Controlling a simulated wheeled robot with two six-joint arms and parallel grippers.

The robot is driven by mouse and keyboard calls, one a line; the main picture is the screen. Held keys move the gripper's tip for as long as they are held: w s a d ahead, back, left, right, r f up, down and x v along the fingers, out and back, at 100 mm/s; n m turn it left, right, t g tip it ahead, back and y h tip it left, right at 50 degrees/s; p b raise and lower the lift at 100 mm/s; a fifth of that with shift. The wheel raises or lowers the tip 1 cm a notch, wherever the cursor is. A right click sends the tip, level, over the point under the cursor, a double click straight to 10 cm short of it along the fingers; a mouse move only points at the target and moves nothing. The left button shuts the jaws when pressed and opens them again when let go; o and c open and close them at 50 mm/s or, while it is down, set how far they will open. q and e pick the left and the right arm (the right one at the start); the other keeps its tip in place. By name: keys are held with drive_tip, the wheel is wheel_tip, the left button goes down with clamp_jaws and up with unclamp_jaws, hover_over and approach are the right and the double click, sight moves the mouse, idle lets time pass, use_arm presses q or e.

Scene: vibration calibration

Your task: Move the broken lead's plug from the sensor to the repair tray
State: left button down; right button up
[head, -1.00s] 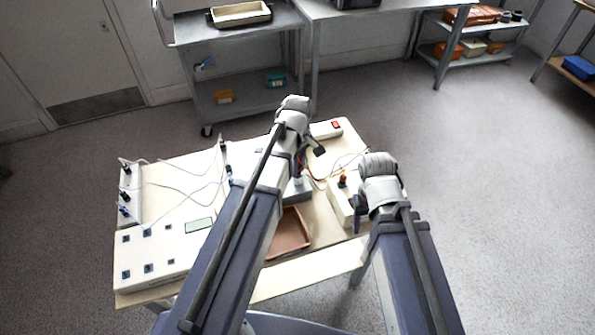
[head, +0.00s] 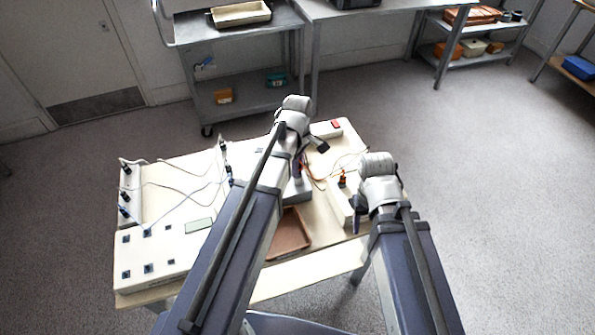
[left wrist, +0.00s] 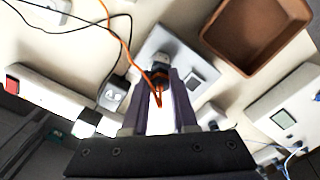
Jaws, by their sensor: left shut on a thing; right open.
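In the left wrist view my left gripper (left wrist: 160,108) is shut on a dark plug (left wrist: 160,74) with an orange lead. The plug is over or at the grey metal block (left wrist: 188,50), seemingly the sensor; I cannot tell whether it is seated. The brown open repair tray (left wrist: 222,62) is empty beside the block; it also shows in the head view (head: 291,232). There my left arm hides the plug and most of my left gripper (head: 299,172). My right gripper (head: 359,212) is open beside a cream box, its fingers partly hidden.
A cream box (head: 340,204) with an orange fitting stands right of the tray. A power strip with a red switch (head: 326,130) lies at the back. A panel with a display (head: 160,255) and a socket strip with leads (head: 130,205) are on the left. Thin leads cross the table.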

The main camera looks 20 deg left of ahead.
use_arm(q)
drive_tip(key=shift+r+p, duration=0.8)
drive_tip(key=shift+r, duration=0.05)
use_arm(e)
drive_tip(key=shift+r, duration=0.9)
use_arm(q)
drive_tip(key=shift+r+p, duration=1.65)
use_arm(e)
wheel_tip(320, 180, up, 3)
drive_tip(key=shift+r, duration=0.1)
use_arm(q)
drive_tip(key=shift+f, duration=0.1)
